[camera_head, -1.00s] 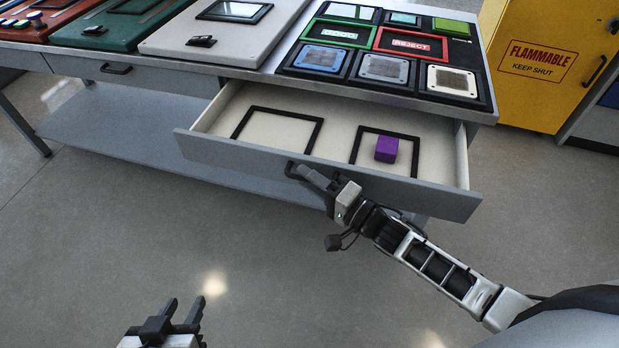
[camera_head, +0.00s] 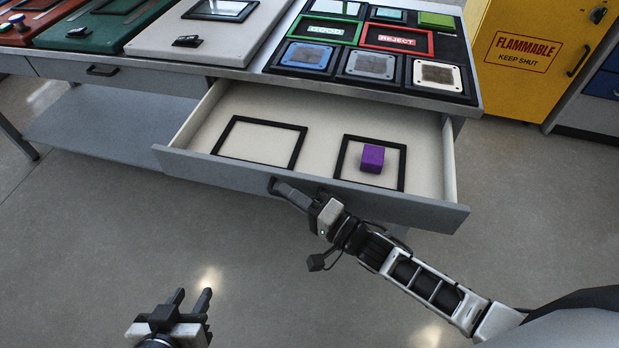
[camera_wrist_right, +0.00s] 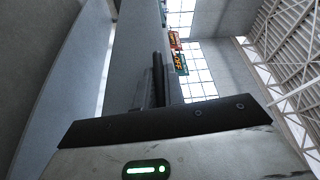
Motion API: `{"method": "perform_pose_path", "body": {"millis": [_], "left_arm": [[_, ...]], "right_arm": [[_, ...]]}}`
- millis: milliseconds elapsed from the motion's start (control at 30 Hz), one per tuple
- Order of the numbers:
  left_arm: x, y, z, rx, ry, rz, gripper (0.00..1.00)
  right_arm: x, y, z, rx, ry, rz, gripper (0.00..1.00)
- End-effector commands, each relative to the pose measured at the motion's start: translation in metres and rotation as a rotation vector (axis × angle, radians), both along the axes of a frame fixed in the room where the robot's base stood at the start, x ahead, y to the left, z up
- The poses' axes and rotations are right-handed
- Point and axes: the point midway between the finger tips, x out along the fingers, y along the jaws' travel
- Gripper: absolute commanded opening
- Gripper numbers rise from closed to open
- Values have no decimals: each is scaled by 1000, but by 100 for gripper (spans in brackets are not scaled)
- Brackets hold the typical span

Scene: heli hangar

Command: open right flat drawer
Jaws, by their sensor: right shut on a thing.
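The right flat drawer (camera_head: 330,195) stands pulled well out from under the workbench in the head view. Inside it are two black square frames, and a purple block (camera_head: 372,158) lies within the right one. My right gripper (camera_head: 279,188) is shut on the drawer's handle (camera_head: 272,184) at the middle of its front. In the right wrist view the gripper's fingers (camera_wrist_right: 158,80) show beside a grey surface, but the handle is hard to make out there. My left gripper (camera_head: 190,305) is low in the head view, over the floor, with its two fingers apart and nothing between them.
The workbench top (camera_head: 245,73) carries green, white and black panels. A closed left drawer (camera_head: 120,76) sits beside the open one. A yellow flammable cabinet (camera_head: 520,60) stands at the right. The floor in front of the drawer is clear.

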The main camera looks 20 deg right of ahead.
Motion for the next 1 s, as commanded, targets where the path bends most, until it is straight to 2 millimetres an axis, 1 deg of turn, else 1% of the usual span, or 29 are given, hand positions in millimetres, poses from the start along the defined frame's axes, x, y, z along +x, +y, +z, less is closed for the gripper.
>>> {"method": "perform_pose_path", "body": {"millis": [233,267,300,333,800,933,1000], "left_arm": [[-1,0,-3,4,5,-2,36],[-1,0,-3,4,5,-2,36],[-1,0,-3,4,4,-2,36],[-1,0,-3,4,4,-2,36],[0,0,-1,3,0,-3,36],[0,0,0,3,0,-3,36],[0,0,0,3,0,-3,36]], "right_arm": [[1,-2,-1,-4,-1,-2,0],[1,-2,-1,-5,-2,-2,14],[1,-2,-1,-5,-2,-2,25],[1,-2,-1,-5,-2,-3,33],[0,-2,-1,-3,-1,-2,33],[-10,-10,-2,-4,0,-2,33],[-20,-18,-4,-6,3,-1,33]]}}
